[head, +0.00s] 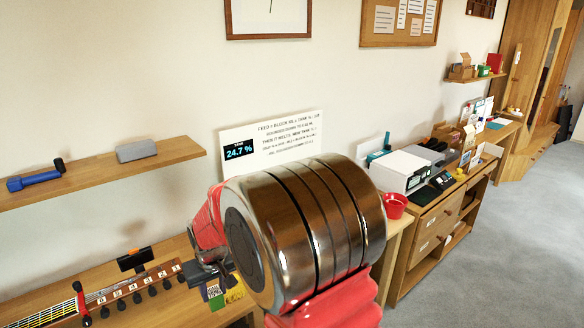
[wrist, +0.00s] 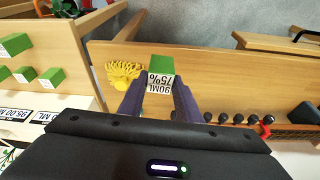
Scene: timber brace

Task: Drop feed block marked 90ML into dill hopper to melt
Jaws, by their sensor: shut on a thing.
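My gripper (wrist: 160,98) is shut on a green block (wrist: 160,66) with a white label reading 90ML and 75%. It holds the block above a wooden surface in the wrist view. In the head view my gripper (head: 208,270) is at the lower middle, partly hidden behind my own arm. Several other green blocks with white labels, one of them here (wrist: 52,76), are at the left of the wrist view. I cannot make out a hopper marked dill in either view. A wall sign (head: 272,142) about feeding a block has a display reading 24.7 %.
A yellow spiky thing (wrist: 122,73) lies left of the held block. A stringed instrument neck (head: 135,285) lies on the wooden bench at lower left. A wall shelf (head: 100,173) holds a blue object and a grey box. A red cup (head: 395,206) stands right of my arm.

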